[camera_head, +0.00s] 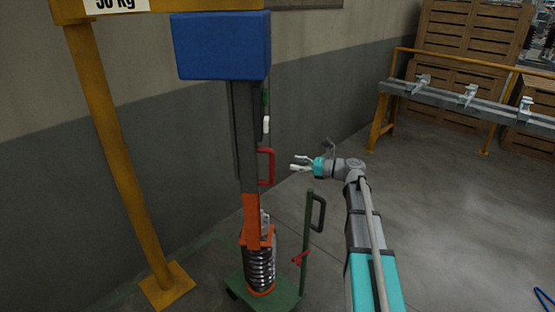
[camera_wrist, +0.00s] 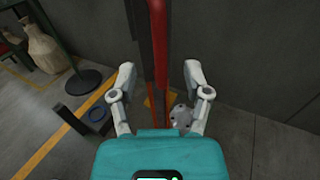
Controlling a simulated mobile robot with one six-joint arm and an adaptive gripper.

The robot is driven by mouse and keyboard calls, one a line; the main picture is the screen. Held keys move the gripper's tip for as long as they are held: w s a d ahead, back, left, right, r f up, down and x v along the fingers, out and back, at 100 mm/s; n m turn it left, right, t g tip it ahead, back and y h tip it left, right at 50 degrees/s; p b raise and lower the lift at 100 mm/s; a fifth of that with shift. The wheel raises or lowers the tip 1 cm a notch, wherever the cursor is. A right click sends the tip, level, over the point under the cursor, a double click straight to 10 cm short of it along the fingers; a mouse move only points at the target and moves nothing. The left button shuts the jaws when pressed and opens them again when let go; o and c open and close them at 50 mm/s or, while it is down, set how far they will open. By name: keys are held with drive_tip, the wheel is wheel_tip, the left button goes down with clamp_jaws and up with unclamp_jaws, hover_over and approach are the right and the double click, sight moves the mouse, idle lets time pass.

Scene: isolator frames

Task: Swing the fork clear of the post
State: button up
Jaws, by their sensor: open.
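A dark grey post (camera_head: 244,150) carries a blue block (camera_head: 221,46) on top and an orange bracket (camera_head: 252,220) with a coil spring (camera_head: 261,266) below. A red handle (camera_head: 269,166) stands out from the post's right side. My gripper (camera_head: 296,163) is open and empty, just right of the red handle. In the wrist view my gripper (camera_wrist: 160,70) has its fingers apart on both sides of the red bar (camera_wrist: 158,45), with a gap visible at each side. I cannot tell how deep the bar is between the fingers. I cannot pick out a fork for certain.
A yellow column (camera_head: 115,140) stands left. A grey rail (camera_head: 470,101) and wooden crates (camera_head: 466,38) are at right. Floor (camera_head: 450,210) there is clear.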

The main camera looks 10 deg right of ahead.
hover_over(272, 179)
drive_tip(key=w, duration=0.1)
drive_tip(key=shift+w, duration=0.1)
idle(0.3)
clamp_jaws()
